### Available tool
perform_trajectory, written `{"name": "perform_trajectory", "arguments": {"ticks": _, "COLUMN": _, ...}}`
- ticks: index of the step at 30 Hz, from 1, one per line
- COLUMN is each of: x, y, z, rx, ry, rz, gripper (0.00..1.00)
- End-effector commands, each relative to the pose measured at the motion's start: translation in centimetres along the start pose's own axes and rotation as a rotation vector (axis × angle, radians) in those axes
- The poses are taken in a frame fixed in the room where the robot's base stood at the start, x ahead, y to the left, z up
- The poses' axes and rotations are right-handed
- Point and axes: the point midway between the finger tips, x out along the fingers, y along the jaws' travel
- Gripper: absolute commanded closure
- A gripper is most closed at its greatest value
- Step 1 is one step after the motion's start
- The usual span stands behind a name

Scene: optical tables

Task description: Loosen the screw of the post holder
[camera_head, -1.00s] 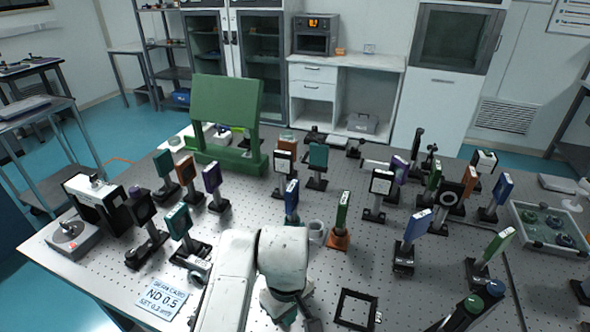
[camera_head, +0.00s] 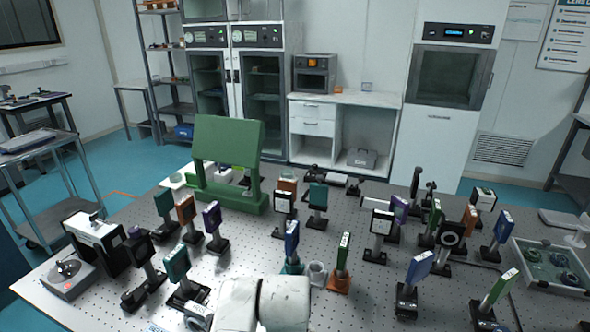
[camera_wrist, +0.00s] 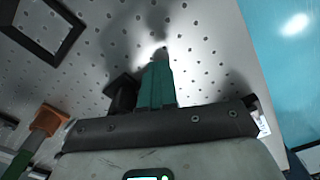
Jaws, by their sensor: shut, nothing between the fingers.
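Several post-mounted optics stand upright on the optical table (camera_head: 240,245). I cannot tell which post holder is the one with the screw to loosen, and no screw can be made out. A green plate on an orange base (camera_head: 338,284) stands right of centre in the head view; the orange base also shows at the left of the wrist view (camera_wrist: 51,119). My gripper (camera_wrist: 161,58) shows in the wrist view with its teal fingers together, empty, over the perforated tabletop. A black block (camera_wrist: 122,94) is just left of the fingers.
A black square frame (camera_wrist: 72,35) lies at the upper left of the wrist view. A large green panel (camera_head: 228,143) stands behind. The table edge is right in the wrist view.

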Motion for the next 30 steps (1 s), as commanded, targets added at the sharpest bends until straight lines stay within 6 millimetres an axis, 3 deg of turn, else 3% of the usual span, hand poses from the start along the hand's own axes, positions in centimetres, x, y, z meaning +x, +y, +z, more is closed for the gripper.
{"name": "perform_trajectory", "arguments": {"ticks": 1, "x": 1.4, "y": 0.5, "z": 1.1, "rx": 0.012, "ry": -0.019, "rz": -0.003, "gripper": 1.0}}
{"name": "perform_trajectory", "arguments": {"ticks": 5, "x": 1.4, "y": 0.5, "z": 1.1, "rx": 0.012, "ry": -0.019, "rz": -0.003, "gripper": 1.0}}
{"name": "perform_trajectory", "arguments": {"ticks": 21, "x": -4.8, "y": 0.3, "z": 0.9, "rx": 0.007, "ry": -0.018, "rz": 0.0, "gripper": 1.0}}
{"name": "perform_trajectory", "arguments": {"ticks": 30, "x": -5.2, "y": 0.3, "z": 0.8, "rx": 0.006, "ry": -0.017, "rz": -0.001, "gripper": 1.0}}
